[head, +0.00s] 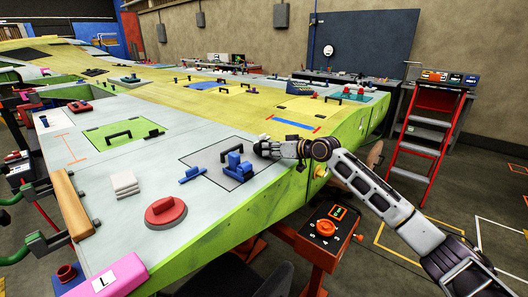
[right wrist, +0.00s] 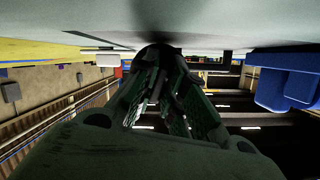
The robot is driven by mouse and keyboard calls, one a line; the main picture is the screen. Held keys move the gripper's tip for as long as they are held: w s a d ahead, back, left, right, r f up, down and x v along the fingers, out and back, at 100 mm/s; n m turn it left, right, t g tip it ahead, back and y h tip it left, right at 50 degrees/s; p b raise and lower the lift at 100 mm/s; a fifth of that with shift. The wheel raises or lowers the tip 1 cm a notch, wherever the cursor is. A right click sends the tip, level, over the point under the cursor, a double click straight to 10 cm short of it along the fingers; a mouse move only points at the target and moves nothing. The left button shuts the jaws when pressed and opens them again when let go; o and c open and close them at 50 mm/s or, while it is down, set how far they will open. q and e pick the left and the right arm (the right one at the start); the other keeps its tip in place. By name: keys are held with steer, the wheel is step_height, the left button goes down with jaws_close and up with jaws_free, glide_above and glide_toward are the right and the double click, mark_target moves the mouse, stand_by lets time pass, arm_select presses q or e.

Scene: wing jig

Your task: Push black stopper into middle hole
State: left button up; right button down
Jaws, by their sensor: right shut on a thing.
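My right gripper (head: 263,148) is low over the pale wing panel, at the right edge of the grey square patch (head: 205,176). In the right wrist view its fingers (right wrist: 160,88) are shut on a dark rounded piece (right wrist: 156,50), which looks like the black stopper. The piece is at the panel surface (right wrist: 220,25); I cannot tell whether it sits in a hole. In the head view the stopper is hidden by the gripper. The middle hole cannot be made out in either view. My left gripper is not in view.
A blue clamp-like block (head: 236,165) stands close left of the right gripper; a blue part (right wrist: 285,88) shows at right in the wrist view.

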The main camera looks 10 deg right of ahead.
steer(key=shift+r+p, duration=2.45)
steer(key=shift+r, duration=0.45)
steer(key=shift+f, duration=0.1)
